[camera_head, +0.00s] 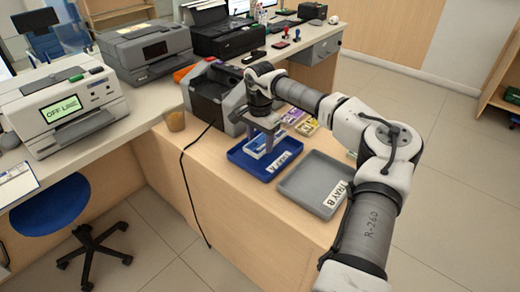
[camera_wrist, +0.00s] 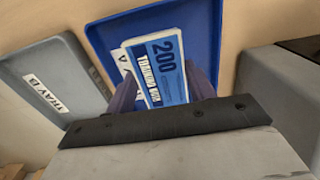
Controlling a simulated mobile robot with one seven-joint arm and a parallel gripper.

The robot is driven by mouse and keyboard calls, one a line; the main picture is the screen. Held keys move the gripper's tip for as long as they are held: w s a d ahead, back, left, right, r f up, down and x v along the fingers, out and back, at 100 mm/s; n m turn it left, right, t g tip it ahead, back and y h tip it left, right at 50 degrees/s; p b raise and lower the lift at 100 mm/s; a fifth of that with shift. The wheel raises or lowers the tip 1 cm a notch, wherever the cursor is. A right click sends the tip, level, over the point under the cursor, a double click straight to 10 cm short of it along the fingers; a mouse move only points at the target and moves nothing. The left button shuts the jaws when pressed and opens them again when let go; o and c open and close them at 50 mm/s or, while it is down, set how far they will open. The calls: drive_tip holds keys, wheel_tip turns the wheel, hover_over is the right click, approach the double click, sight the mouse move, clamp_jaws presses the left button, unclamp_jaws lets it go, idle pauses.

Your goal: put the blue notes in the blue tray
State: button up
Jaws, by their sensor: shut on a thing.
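The blue tray (camera_head: 240,153) lies on the wooden counter, left of the grey tray (camera_head: 326,165). My gripper (camera_head: 263,147) is over the blue tray, pointing down. It is shut on the blue notes (camera_head: 254,148), a bundle with white edges. In the wrist view the blue notes (camera_wrist: 158,70), marked 200, sit between the purple fingers of my gripper (camera_wrist: 160,90). The blue tray (camera_wrist: 203,25) fills the background behind them. I cannot tell whether the notes touch the tray floor.
The grey tray, labelled TRAY B, also shows in the wrist view (camera_wrist: 40,70). Purple and yellow-green notes (camera_head: 300,120) lie behind the trays. A dark grey machine (camera_head: 212,98) stands close behind the blue tray.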

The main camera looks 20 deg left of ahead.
sight(260, 144)
drive_tip(key=shift+f, duration=2.15)
drive_tip(key=shift+f, duration=0.1)
drive_tip(key=o, duration=1)
drive_tip(key=shift+f, duration=0.1)
wheel_tip(260, 144, up, 12)
drive_tip(key=shift+r+b, duration=0.2)
drive_tip(key=shift+b, duration=0.45)
